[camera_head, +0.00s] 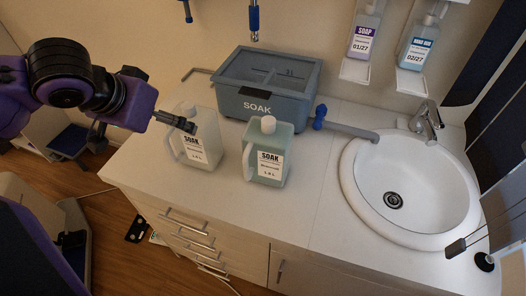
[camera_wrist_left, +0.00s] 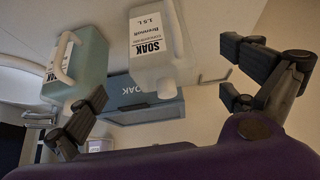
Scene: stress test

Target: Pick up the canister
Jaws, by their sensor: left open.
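Two canisters labelled SOAK stand upright on the counter. The white canister (camera_head: 205,152) is on the left, and the blue-green canister (camera_head: 271,138) with a white cap is to its right. In the left wrist view the white canister (camera_wrist_left: 155,45) is near the middle and the blue-green canister (camera_wrist_left: 85,70) is to its left. My left gripper (camera_head: 190,126) is open and empty. In the head view its fingers overlap the upper part of the white canister; I cannot tell if they touch. In the left wrist view its fingers (camera_wrist_left: 165,85) are spread apart. My right gripper does not show.
A white sink (camera_head: 350,185) with a tap (camera_head: 428,122) is to the right. Two bottles hang in wall holders (camera_head: 355,72). The counter (camera_head: 235,205) is bare in front of the canisters.

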